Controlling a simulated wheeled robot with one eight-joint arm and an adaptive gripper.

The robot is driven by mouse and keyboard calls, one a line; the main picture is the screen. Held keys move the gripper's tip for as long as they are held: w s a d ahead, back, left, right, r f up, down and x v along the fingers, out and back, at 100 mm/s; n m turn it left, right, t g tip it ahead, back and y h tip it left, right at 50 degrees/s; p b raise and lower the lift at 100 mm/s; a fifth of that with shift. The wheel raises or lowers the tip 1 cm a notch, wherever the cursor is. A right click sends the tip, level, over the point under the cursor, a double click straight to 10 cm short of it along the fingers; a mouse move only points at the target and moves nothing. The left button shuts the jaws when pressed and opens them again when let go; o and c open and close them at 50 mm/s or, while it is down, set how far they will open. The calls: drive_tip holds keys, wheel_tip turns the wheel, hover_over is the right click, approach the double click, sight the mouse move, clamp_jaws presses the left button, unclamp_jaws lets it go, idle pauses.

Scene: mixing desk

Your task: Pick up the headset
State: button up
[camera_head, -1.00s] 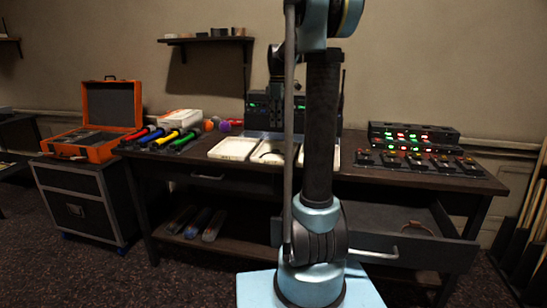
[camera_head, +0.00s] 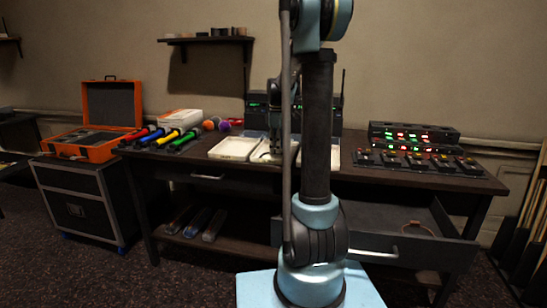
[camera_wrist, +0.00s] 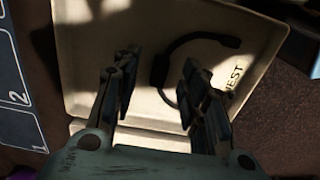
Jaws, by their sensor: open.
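The headset (camera_wrist: 158,72) is a thin black curved band with a small dark end piece, lying in a pale tray (camera_wrist: 85,45) in the wrist view. My gripper (camera_wrist: 160,60) is open above it. One finger is left of the band and the other is right of it, close to the tray's printed letters "EST". The right finger hides part of the headset. In the head view my gripper (camera_head: 275,148) is low over the middle tray (camera_head: 262,156), and the headset is hard to make out there.
Another pale tray (camera_head: 233,148) stands to the left. Black devices with antennas (camera_head: 325,112) stand behind. Coloured microphones (camera_head: 178,141) lie left, a lit control panel (camera_head: 415,135) stands right, and a drawer (camera_head: 420,248) is open below.

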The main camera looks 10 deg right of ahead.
drive_tip(key=shift+f, duration=0.55)
clamp_jaws()
